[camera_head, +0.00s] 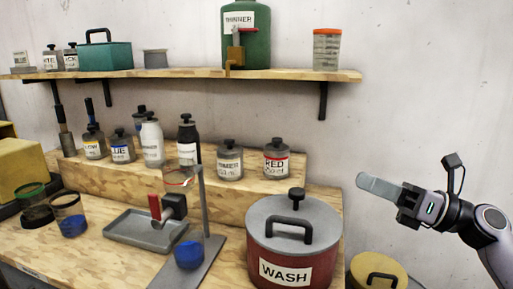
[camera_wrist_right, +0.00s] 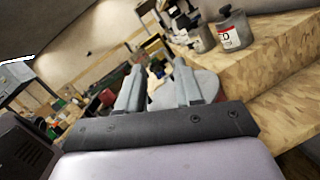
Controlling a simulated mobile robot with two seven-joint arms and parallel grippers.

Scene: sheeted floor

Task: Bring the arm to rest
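My right arm comes in from the right in the head view. Its gripper (camera_head: 372,184) is held in the air to the right of the red WASH pot (camera_head: 322,224), pointing left and touching nothing. In the right wrist view the two fingers of this gripper (camera_wrist_right: 157,72) stand apart with nothing held between them; only distant background and part of the grey lid (camera_wrist_right: 207,84) show there. My left arm and gripper are not in view.
The wooden bench (camera_head: 95,258) carries a grey tray (camera_head: 145,232), a metal stand and glasses with blue content. Labelled bottles line the raised step, including the RED bottle (camera_head: 276,158). A yellow-lidded can (camera_head: 378,272) stands below the arm. A wall shelf (camera_head: 190,73) is above.

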